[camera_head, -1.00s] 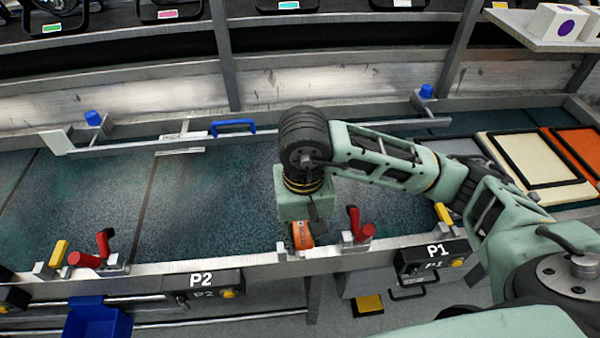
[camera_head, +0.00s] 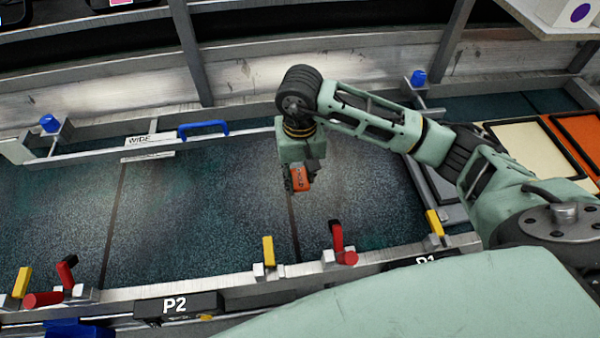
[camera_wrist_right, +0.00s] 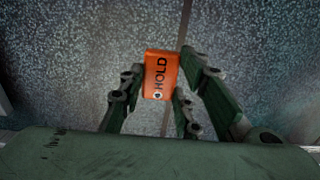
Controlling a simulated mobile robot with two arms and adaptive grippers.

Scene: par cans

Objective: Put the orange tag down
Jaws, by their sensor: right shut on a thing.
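The orange tag (camera_head: 300,178) is marked HOLD and has a small hole near one end. It shows clearly in the right wrist view (camera_wrist_right: 160,76). My right gripper (camera_head: 299,170) is shut on the tag, which sits between its fingertips (camera_wrist_right: 158,96). The gripper and tag are over the dark speckled bed (camera_head: 220,200), near a seam between two panels. I cannot tell how high the tag is above the bed. My left gripper is not in view.
A front rail carries a yellow lever (camera_head: 268,251), a red lever (camera_head: 338,240) and a P2 label (camera_head: 178,306). A back rail has a blue handle (camera_head: 203,129) and a WIDE plate (camera_head: 148,146). The bed left of the gripper is clear.

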